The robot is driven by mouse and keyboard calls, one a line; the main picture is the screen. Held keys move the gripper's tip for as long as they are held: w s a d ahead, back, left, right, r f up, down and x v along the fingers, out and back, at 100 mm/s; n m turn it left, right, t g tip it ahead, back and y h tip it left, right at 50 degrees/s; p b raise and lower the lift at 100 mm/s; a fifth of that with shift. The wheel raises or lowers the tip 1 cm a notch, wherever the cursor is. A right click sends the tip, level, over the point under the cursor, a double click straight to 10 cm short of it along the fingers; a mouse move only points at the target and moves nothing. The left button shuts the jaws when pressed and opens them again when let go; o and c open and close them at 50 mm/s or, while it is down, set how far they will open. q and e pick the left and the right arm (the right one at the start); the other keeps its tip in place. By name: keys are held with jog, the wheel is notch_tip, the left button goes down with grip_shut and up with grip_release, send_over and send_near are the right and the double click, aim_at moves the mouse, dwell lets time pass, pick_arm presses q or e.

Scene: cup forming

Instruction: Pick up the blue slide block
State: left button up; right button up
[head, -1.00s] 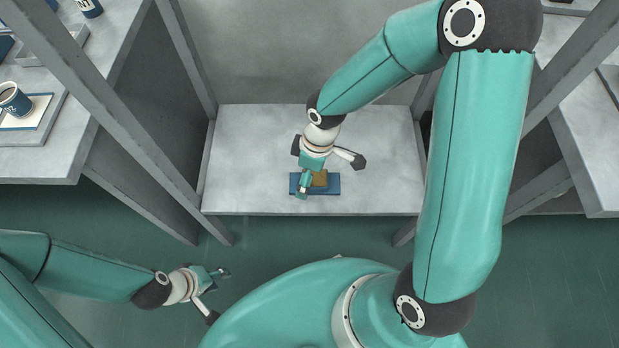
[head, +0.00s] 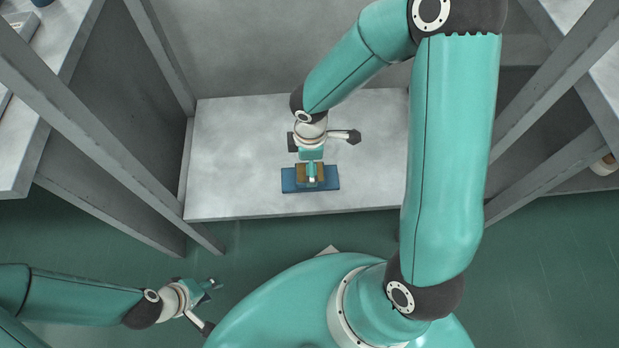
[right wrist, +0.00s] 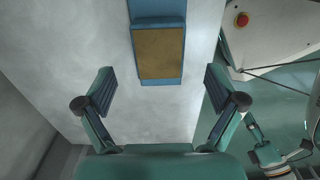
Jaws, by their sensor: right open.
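The blue slide block (head: 289,181) lies near the front edge of the grey table. A brown pad (head: 302,167) sits on its middle. In the right wrist view, the brown pad (right wrist: 158,52) and the blue edge of the block (right wrist: 160,82) show at the top centre. My right gripper (head: 311,173) is above the block and partly covers it. In the wrist view its two fingers (right wrist: 159,80) are wide apart and empty, with the block ahead between their lines. My left gripper (head: 211,306) is empty and low at the left, away from the table; its finger opening is unclear.
The grey table (head: 230,150) is otherwise clear around the block. Grey frame posts (head: 90,125) stand on both sides. A side bench (head: 25,140) is at the left. A white unit with a red button (right wrist: 241,20) shows at the right of the wrist view.

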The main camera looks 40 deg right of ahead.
aim_at(293, 179)
jog(key=shift+d+f+b, duration=0.1)
jog(key=shift+f+b, duration=1.15)
jog(key=shift+f, duration=1.5)
jog(key=shift+w+r, duration=0.1)
jog(key=shift+w, duration=0.05)
grip_shut()
